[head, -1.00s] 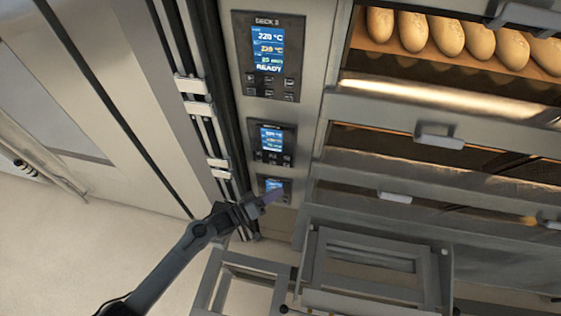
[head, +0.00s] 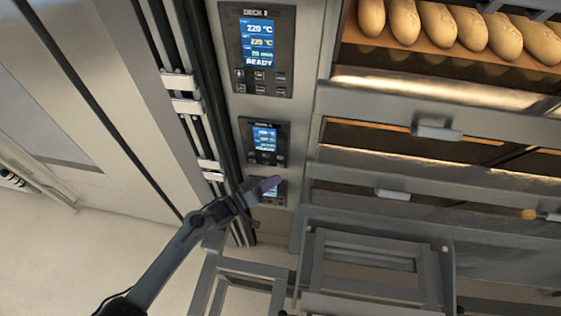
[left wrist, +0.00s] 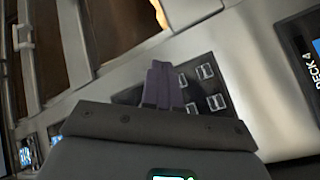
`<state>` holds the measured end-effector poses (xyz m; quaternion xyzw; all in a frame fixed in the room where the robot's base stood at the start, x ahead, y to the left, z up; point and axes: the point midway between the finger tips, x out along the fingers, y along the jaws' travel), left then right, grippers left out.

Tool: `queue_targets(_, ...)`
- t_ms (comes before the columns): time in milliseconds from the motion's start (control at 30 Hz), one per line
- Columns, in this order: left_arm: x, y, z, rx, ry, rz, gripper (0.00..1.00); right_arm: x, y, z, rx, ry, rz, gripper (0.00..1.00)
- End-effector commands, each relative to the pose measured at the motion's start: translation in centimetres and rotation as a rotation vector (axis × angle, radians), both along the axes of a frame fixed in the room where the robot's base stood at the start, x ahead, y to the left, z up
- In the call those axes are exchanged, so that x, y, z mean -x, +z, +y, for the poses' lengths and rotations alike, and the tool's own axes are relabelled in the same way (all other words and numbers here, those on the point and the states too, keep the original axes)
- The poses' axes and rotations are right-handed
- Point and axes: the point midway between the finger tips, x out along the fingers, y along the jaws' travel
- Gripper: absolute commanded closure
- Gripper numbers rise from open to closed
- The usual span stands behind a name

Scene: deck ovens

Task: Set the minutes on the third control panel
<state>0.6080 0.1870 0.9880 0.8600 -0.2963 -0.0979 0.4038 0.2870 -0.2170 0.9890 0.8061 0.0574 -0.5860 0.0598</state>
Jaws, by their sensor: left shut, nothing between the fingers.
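A column of dark control panels stands left of the ovens in the head view. The top one (head: 258,85) is labelled DECK 2 and shows 220 °C and READY. The middle panel (head: 264,158) is lit; its title is too small to read. The lowest visible panel (head: 271,198) is partly covered by my left gripper (head: 273,182). In the left wrist view the gripper (left wrist: 160,66) is shut and empty, its fingers over a panel's keypad (left wrist: 206,72). Whether the tips touch it I cannot tell. A panel labelled DECK 4 (left wrist: 309,84) is at the right edge. My right gripper is not in view.
Oven decks with white handles (head: 437,133) are on the right, with loaves (head: 438,24) in the top one. A metal rack frame (head: 368,263) stands below. Vertical rails with white clips (head: 179,82) run left of the panels.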

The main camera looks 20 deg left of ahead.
Motion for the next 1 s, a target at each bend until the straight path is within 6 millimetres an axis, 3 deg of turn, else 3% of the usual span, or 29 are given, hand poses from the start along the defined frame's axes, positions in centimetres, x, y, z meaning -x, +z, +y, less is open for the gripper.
queue_targets(100, -1.5, -0.4, 0.2, -0.001, 0.000, -0.004, 1.00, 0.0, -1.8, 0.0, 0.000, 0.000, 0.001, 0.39)
queue_targets(400, -4.2, -0.2, 0.7, 0.000, -0.001, -0.001, 1.00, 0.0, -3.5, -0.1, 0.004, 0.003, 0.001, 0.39)
queue_targets(1000, -4.8, 0.0, 0.8, 0.000, 0.000, 0.000, 1.00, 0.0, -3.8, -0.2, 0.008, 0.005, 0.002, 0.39)
